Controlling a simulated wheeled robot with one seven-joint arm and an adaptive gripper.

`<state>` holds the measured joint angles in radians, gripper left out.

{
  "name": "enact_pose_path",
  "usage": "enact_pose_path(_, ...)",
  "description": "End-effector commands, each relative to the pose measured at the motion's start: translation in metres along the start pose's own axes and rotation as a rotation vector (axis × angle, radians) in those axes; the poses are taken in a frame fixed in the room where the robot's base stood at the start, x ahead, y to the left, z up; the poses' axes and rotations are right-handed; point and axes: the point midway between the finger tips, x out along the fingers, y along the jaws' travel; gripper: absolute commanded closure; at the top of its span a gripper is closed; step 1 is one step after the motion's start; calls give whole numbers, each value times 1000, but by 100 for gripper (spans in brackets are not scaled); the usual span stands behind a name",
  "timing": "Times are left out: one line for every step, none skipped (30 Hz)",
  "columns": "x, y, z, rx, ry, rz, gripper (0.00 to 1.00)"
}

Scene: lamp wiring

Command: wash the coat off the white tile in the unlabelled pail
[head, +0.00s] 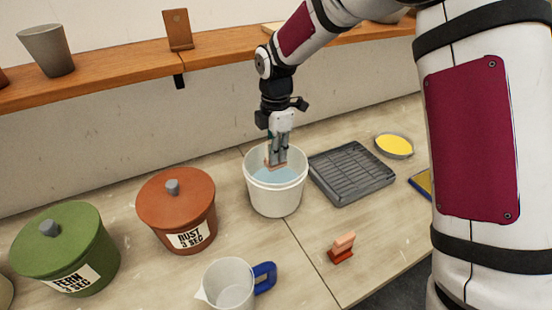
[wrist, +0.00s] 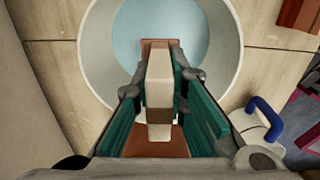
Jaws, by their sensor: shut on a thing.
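My gripper (head: 279,158) points down into the mouth of the unlabelled white pail (head: 275,198), which holds pale blue water (wrist: 135,28). The gripper is shut on the tile's pale upright grip (wrist: 159,70), seen between the teal-lined fingers (wrist: 158,85) in the wrist view. Below the grip, the tile's flat plate (wrist: 155,146) looks pinkish brown. In the head view the tile (head: 269,165) shows inside the rim, partly hidden by the fingers. I cannot tell whether it touches the water.
Lidded pots labelled rust (head: 178,205) and fern (head: 65,245) stand left. A grey rack (head: 350,172) and a yellow-filled dish (head: 394,145) are right. A red-based piece (head: 342,247) and a blue-handled jug (head: 232,287) are in front. A wooden shelf (head: 110,66) runs behind.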

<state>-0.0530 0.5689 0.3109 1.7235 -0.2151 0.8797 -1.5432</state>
Motion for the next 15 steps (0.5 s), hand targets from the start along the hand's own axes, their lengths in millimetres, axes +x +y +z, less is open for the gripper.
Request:
enact_pose_path(-6,0,0,0,0,1,100)
enact_pose_path(-8,0,0,0,0,0,100)
enact_pose_path(-12,0,0,0,0,1,100)
enact_pose_path(-15,0,0,0,0,2,100)
enact_pose_path(-18,0,0,1,0,2,100)
enact_pose_path(-21,0,0,1,0,2,100)
enact_pose_path(-24,0,0,1,0,1,100)
enact_pose_path(-27,0,0,1,0,2,100)
enact_pose_path(-30,0,0,1,0,2,100)
enact_pose_path(-33,0,0,1,0,2,100)
enact_pose_path(-35,0,0,1,0,1,100)
enact_pose_path(-38,0,0,1,0,1,100)
enact_pose_path(-39,0,0,1,0,1,100)
enact_pose_path(-40,0,0,1,0,1,100)
enact_pose_path(-42,0,0,1,0,1,100)
